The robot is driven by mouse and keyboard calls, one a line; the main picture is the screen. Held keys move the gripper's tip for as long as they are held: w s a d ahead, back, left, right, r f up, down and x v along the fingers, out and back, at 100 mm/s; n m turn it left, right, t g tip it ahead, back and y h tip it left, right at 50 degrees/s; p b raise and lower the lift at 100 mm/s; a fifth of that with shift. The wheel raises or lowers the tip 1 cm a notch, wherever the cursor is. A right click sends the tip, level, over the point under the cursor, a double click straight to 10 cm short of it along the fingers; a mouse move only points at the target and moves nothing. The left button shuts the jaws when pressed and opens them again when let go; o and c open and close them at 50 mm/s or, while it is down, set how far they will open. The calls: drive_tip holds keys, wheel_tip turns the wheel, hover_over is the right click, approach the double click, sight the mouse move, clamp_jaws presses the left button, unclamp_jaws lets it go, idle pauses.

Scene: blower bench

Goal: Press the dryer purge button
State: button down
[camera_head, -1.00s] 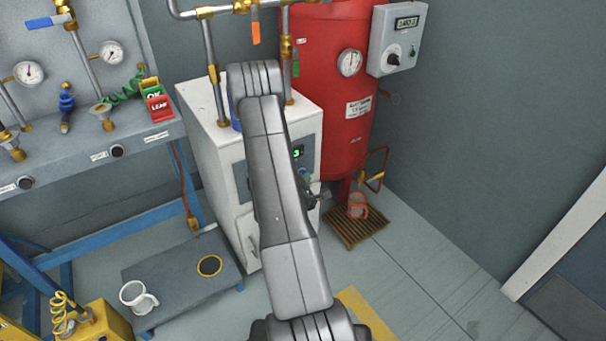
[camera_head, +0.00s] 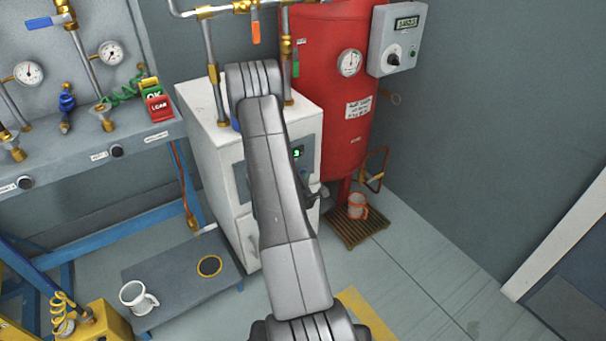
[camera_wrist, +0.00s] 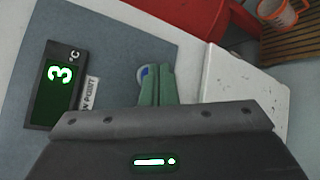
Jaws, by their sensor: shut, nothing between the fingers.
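The dryer is a white cabinet (camera_head: 212,150) with a grey-blue front panel, partly hidden behind my arm in the head view. In the wrist view its panel (camera_wrist: 110,60) carries a lit green display (camera_wrist: 56,88) reading 3 °C, with a "dew point" label beside it. A round blue button with a pale rim (camera_wrist: 143,74) shows right at my fingertips, partly covered by them. My gripper (camera_wrist: 157,70) is shut and empty, its greenish fingers together over the button's edge. I cannot tell whether they touch it. In the head view the gripper is mostly hidden behind the arm.
A red tank (camera_head: 335,90) stands right of the dryer, with a grey control box (camera_head: 398,40) beside it. An orange-and-white mug (camera_head: 357,206) sits on a wooden slat mat (camera_head: 345,238). A white mug (camera_head: 136,298) stands on a low grey platform (camera_head: 185,283). Pipes rise from the dryer top.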

idle(0.4)
drive_tip(key=shift+s+d, duration=0.4)
drive_tip(key=shift+s, duration=0.2)
drive_tip(key=shift+d+b, duration=0.1)
drive_tip(key=shift+b, duration=0.25)
drive_tip(key=s+d+b, duration=0.1)
drive_tip(key=s, duration=0.1)
drive_tip(key=s+d, duration=0.1)
drive_tip(key=s, duration=0.1)
drive_tip(key=shift+d+b, duration=0.4)
